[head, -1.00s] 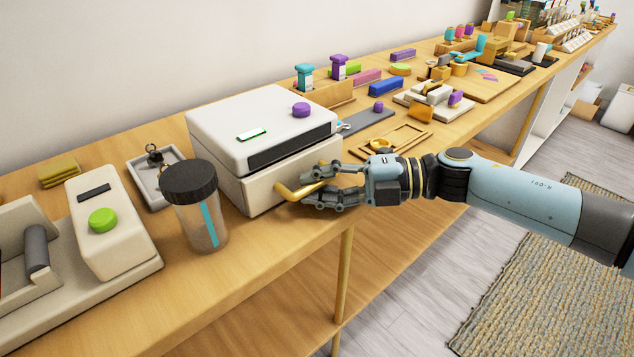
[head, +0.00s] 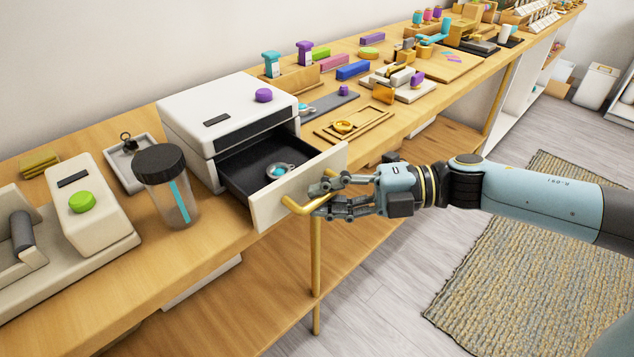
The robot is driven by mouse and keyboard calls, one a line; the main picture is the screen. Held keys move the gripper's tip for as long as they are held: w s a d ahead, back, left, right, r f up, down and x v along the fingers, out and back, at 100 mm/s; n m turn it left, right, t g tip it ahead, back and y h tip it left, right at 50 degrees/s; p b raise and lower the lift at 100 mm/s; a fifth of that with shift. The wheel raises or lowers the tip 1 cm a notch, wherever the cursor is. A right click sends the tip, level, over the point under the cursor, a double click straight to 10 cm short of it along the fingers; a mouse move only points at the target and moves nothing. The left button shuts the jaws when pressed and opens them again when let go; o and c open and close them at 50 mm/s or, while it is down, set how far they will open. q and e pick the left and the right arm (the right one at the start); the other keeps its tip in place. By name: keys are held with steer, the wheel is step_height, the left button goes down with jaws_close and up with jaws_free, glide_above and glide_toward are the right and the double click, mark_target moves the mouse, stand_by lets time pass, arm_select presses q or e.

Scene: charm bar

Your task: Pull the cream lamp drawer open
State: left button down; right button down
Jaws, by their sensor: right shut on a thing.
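The cream lamp box (head: 205,105) stands on the wooden bench, with a purple knob (head: 263,95) on its lid. Its drawer (head: 300,190) is pulled well out toward the front right, and the dark inside shows. A small round metal piece with a teal centre (head: 280,171) lies in the drawer. My right gripper (head: 322,198) is shut on the gold drawer handle (head: 297,207) at the drawer's front. The fingers hide part of the handle. My left gripper is not in view.
A clear jar with a dark lid (head: 168,190) stands just left of the lamp box. A cream device with a green button (head: 95,215) is further left. A wooden frame tray (head: 355,124) lies right of the drawer. Open floor lies in front of the bench.

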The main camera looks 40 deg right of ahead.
steer(key=shift+r, duration=0.15)
steer(key=c, duration=1.8)
jaws_free()
steer(key=shift+w, duration=0.1)
steer(key=o, duration=0.5)
steer(key=shift+c, duration=0.2)
steer(key=shift+s+d, duration=0.2)
steer(key=shift+s, duration=0.05)
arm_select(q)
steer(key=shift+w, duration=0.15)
arm_select(e)
steer(key=v, duration=1.1)
steer(key=shift+s+d, duration=0.2)
steer(key=shift+d, duration=0.05)
steer(key=shift+w, duration=0.1)
